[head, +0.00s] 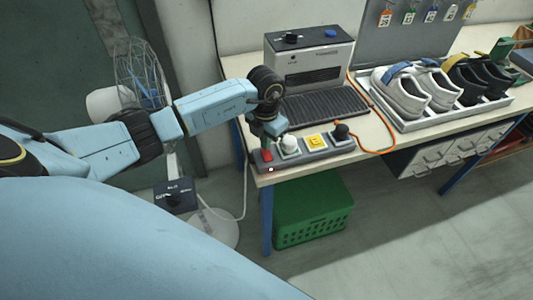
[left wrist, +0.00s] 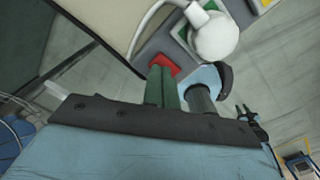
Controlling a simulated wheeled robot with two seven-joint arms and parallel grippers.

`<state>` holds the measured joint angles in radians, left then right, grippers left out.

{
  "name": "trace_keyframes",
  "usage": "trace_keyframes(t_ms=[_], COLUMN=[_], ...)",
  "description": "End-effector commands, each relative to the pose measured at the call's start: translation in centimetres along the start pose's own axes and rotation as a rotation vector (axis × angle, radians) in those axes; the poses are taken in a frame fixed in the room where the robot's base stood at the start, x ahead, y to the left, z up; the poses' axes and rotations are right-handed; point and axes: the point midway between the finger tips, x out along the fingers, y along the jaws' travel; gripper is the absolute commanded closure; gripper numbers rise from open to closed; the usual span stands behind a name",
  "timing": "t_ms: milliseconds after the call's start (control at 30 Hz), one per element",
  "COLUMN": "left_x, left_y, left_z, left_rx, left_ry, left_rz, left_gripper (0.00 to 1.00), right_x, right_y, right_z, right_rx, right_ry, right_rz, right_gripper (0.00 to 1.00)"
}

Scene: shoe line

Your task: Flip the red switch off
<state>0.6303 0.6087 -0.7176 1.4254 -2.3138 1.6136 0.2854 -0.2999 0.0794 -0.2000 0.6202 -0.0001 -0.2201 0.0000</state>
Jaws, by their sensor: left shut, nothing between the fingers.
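The red switch (head: 267,155) sits at the left end of a grey control box (head: 310,157) on the front edge of the workbench. My left gripper (head: 268,142) reaches down from above, its fingertips right at the switch and partly hiding it. In the left wrist view the green fingers (left wrist: 162,75) are shut and empty, with their tips against or just over the red switch (left wrist: 166,63). I cannot tell whether they touch it, nor which way the switch is set.
Beside the switch are a white knob (head: 289,144), a yellow button (head: 316,142) and a black knob (head: 341,132). A machine (head: 308,60) with a dark roller bed stands behind. A shoe tray (head: 440,117) is at right, a green crate (head: 312,210) below, a fan (head: 140,75) left.

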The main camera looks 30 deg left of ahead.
Motion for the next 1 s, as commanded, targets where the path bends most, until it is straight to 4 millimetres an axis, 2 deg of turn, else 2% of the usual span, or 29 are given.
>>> trace_keyframes(t_ms=[1000], left_x=[1.6], left_y=[0.0], left_z=[0.0], left_rx=[0.0], left_ry=[0.0], left_rz=[0.0], left_gripper=[1.0], right_x=[1.2], right_y=[-0.1], right_z=[0.1], right_rx=[0.0], right_ry=[0.0], right_rz=[-0.001], right_gripper=[0.67])
